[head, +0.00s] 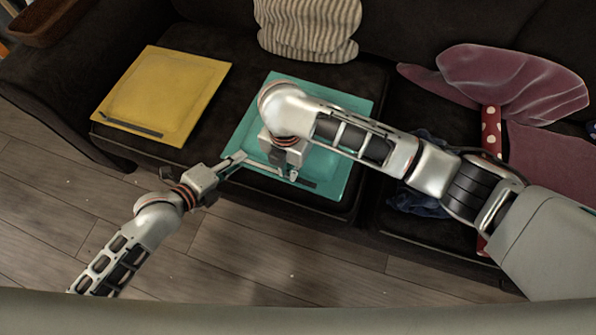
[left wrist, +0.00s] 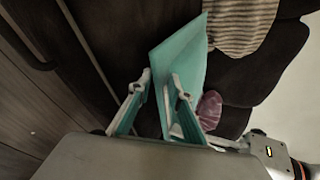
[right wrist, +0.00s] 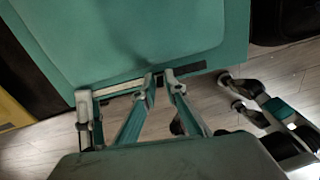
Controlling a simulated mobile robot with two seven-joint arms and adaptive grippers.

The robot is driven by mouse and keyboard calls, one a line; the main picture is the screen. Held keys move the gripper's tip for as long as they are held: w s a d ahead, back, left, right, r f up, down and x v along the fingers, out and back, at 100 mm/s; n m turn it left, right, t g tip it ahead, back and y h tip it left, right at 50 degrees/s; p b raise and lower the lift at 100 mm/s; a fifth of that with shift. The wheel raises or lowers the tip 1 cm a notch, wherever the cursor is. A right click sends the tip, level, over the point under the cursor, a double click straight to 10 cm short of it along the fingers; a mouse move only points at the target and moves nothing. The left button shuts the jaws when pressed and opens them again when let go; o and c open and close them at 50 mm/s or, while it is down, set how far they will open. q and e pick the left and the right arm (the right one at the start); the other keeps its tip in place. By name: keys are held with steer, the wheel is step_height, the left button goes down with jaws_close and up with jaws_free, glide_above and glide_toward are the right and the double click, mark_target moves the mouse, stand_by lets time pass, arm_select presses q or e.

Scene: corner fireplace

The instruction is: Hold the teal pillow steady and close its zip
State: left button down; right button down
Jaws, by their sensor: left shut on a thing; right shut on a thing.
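The teal pillow (head: 337,174) lies flat on the sofa seat, its middle partly hidden by my right arm. A dark zip strip (head: 303,183) shows along its front edge; it also shows in the right wrist view (right wrist: 192,72), right of the fingertips. My left gripper (head: 238,159) is shut on the pillow's front left corner; in the left wrist view the pillow edge (left wrist: 179,62) sits between its fingers (left wrist: 159,84). My right gripper (head: 288,173) is shut at the zip line. In the right wrist view its fingertips (right wrist: 158,78) are close together; the zip pull between them is hidden.
A yellow pillow (head: 165,90) with a dark strip lies on the seat at left. A striped cushion (head: 308,28) leans at the back. Mauve cushions (head: 520,82), a dotted red strip (head: 491,130) and dark blue cloth (head: 418,204) lie at right. The wooden floor (head: 250,250) in front is clear.

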mark_target(269, 169)
steer(key=a, duration=0.1)
steer(key=w+a, duration=0.1)
steer(key=a, duration=0.1)
steer(key=w+a, duration=0.1)
steer(key=a, duration=0.1)
steer(key=shift+a, duration=0.1)
steer(key=c, duration=2)
jaws_free()
steer(key=shift+c, duration=0.2)
step_height(269, 169, up, 12)
